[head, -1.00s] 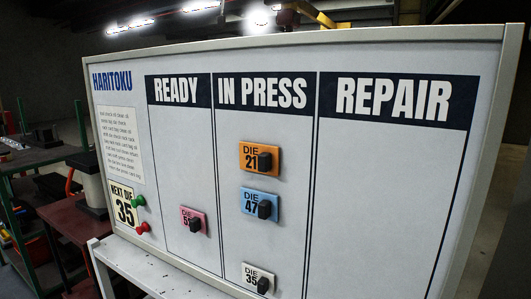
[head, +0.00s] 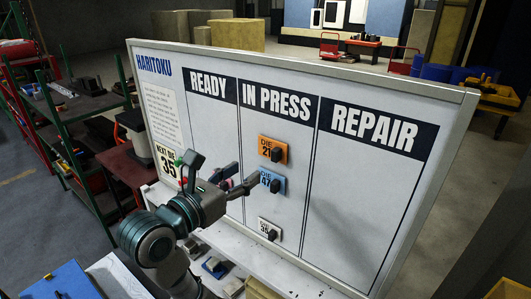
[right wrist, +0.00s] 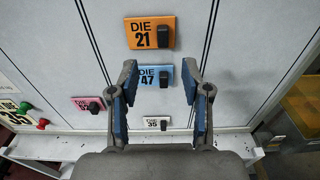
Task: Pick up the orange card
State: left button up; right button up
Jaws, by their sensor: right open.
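The orange card (head: 267,146), marked DIE 21, hangs on the whiteboard in the IN PRESS column, with a black knob (head: 277,155) at its right side. It also shows at the top of the right wrist view (right wrist: 134,33). My right gripper (head: 246,171) is open and empty in front of the board, left of and a little below the orange card. In the right wrist view, its blue-padded fingers (right wrist: 160,72) stand apart, below the orange card, with the blue card between and behind them. My left gripper is not in view.
The blue card (head: 266,178) hangs just below the orange one, and a white card (head: 266,227) lower down. A pink card (right wrist: 82,103) hangs left in READY. A white ledge (head: 315,281) with small items runs below the board (head: 340,190). The REPAIR column is bare.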

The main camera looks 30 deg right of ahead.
aim_at(273, 155)
jog(key=x, duration=0.6)
jog(key=shift+s+d+p, duration=0.2)
jog(key=shift+s+p, duration=0.05)
jog(key=shift+p, duration=0.05)
jog(key=p+x, duration=0.1)
jog(key=x, duration=0.2)
jog(key=shift+w+r, duration=0.1)
jog(key=shift+r, duration=0.05)
jog(key=shift+w+d, duration=0.35)
jog(key=shift+d, duration=0.2)
jog(key=shift+d, duration=0.1)
grip_shut()
